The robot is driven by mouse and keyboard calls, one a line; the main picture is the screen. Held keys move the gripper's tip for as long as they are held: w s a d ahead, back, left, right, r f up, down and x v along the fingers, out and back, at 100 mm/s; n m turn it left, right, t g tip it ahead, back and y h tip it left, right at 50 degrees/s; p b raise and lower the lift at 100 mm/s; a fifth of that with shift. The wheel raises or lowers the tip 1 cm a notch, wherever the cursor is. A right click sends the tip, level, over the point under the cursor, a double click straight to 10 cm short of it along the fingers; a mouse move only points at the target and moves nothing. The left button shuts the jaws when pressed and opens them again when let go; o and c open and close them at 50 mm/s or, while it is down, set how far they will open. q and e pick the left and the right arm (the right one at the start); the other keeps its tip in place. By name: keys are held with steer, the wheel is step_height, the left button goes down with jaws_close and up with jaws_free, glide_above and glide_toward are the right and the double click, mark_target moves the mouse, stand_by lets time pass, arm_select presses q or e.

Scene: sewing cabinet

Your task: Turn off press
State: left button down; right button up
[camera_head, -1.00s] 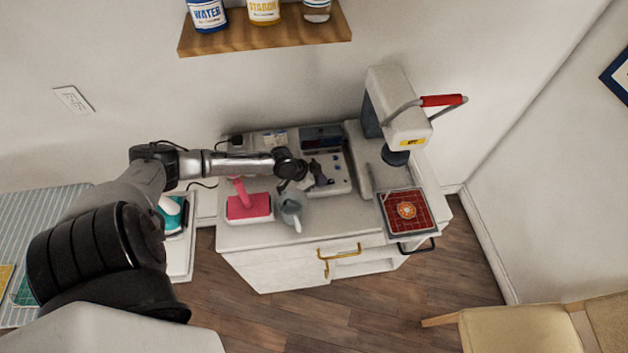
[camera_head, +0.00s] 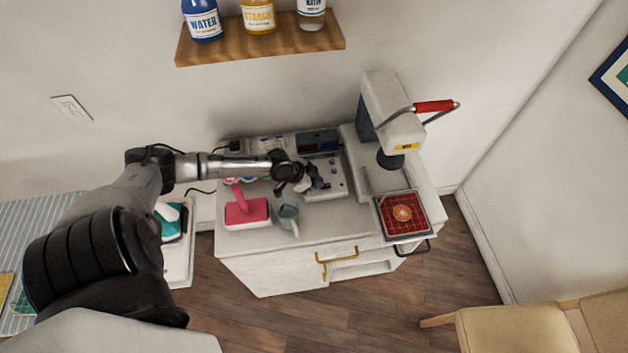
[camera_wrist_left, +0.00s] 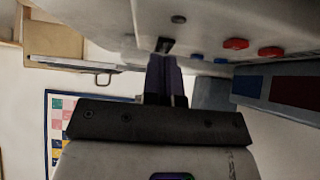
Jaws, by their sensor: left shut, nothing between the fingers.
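The press (camera_head: 395,120) stands at the back right of the cabinet top, with a red handle (camera_head: 434,106) raised at its upper right. Its control panel (camera_head: 335,185) lies to the left, with small knobs or buttons and a dark display box (camera_head: 319,142) behind. My left gripper (camera_head: 318,181) is shut and empty over the panel's left part. In the left wrist view, its fingertips (camera_wrist_left: 165,62) are close to a small dark switch (camera_wrist_left: 164,45); I cannot tell whether they touch. Red buttons (camera_wrist_left: 236,43) and blue buttons sit to the right. My right gripper is not in view.
A red patterned pad (camera_head: 416,220) lies on the press's plate. A bottle shelf (camera_head: 260,43) hangs above.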

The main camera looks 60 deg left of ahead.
arm_select(q)
steer(key=r+p, duration=0.1)
steer(key=r, duration=0.1)
steer(key=r+p, duration=0.2)
steer(key=shift+s+a+r+p, duration=0.1)
steer(key=shift+s+r+p, duration=0.1)
steer(key=shift+p, duration=0.1)
steer(key=s+f+p+v, duration=0.1)
steer(key=v, duration=0.8)
steer(key=shift+s+a, duration=0.35)
steer(key=shift+s, duration=0.1)
steer(key=shift+f, duration=0.1)
